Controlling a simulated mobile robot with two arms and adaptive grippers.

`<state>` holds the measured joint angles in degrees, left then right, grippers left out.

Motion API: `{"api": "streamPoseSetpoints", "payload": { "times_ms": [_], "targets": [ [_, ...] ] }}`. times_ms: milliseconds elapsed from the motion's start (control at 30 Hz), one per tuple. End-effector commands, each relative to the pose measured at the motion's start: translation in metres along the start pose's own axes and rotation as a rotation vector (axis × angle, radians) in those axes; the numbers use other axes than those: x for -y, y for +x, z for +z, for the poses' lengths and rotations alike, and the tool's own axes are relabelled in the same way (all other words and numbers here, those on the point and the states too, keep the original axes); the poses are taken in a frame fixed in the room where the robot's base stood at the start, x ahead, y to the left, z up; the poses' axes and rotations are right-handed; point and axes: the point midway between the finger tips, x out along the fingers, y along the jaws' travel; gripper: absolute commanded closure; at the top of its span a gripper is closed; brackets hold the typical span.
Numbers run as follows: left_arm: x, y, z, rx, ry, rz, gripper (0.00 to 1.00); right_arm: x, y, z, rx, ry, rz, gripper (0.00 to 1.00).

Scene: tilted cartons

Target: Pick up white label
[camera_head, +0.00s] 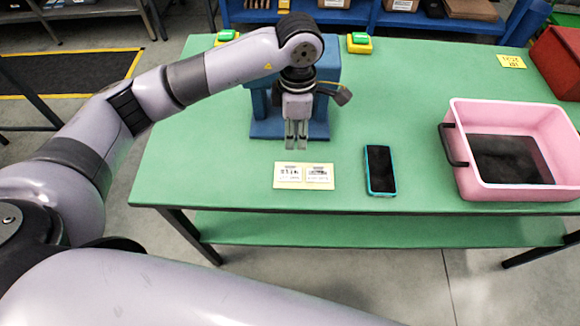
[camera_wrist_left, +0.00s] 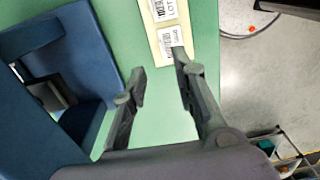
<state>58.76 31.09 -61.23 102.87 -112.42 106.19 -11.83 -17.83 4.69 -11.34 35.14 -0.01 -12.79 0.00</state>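Two white labels with black print lie side by side on a pale yellow backing near the front edge of the green table: the left label (camera_head: 290,173) and the right label (camera_head: 319,173). In the left wrist view one label (camera_wrist_left: 172,38) shows whole and the other (camera_wrist_left: 164,9) is cut by the top edge. My left gripper (camera_head: 297,142) points down over the table, just behind the labels and apart from them. Its fingers (camera_wrist_left: 160,78) are spread with nothing between them, one fingertip appearing close to the backing's lower end. My right gripper is out of view.
A blue stand (camera_head: 268,128) is right behind my left gripper. A phone (camera_head: 380,171) lies right of the labels, then a pink bin (camera_head: 520,190) with a dark handle. A red box (camera_head: 560,62) and a yellow card (camera_head: 511,61) are at the back right. The table left of the labels is clear.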

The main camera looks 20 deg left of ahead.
Motion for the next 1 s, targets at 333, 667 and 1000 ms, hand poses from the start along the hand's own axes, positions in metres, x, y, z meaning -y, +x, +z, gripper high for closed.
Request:
{"api": "streamPoseSetpoints", "payload": {
  "times_ms": [333,667,1000],
  "targets": [
    [0.001,0.056,0.000,0.000,0.000,-0.002,0.74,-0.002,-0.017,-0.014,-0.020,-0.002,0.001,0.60],
    [0.004,0.088,-0.006,-0.002,0.000,-0.006,0.74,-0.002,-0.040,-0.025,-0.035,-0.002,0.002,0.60],
    [0.002,0.112,-0.005,0.003,0.000,0.001,0.74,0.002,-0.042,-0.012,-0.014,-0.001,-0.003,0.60]
  ]
}}
